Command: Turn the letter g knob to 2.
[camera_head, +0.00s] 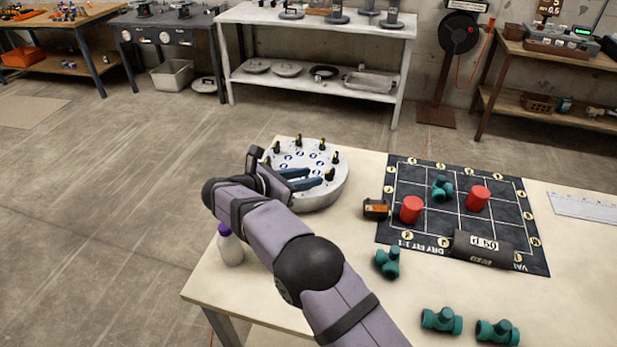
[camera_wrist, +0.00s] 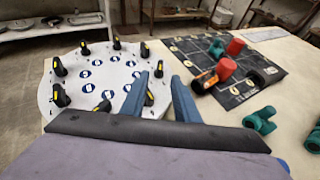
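A round white-grey panel (camera_head: 330,194) stands on the table with several black knobs with yellow marks around its rim and blue-and-white discs inside the ring; it also shows in the wrist view (camera_wrist: 48,88). The letters are too small to read, so I cannot tell which knob is g or where it points. My gripper (camera_head: 314,176) is over the near part of the panel. In the wrist view its two blue fingers (camera_wrist: 160,75) are apart, and a black knob (camera_wrist: 149,97) shows between them, close to the left finger. I cannot tell whether they touch.
A dark grid mat (camera_head: 412,180) with red cylinders (camera_head: 411,209) and a teal fitting lies right of the panel. Teal fittings (camera_head: 387,262) lie nearer. A white bottle with purple cap (camera_head: 230,247) stands at the table's left edge.

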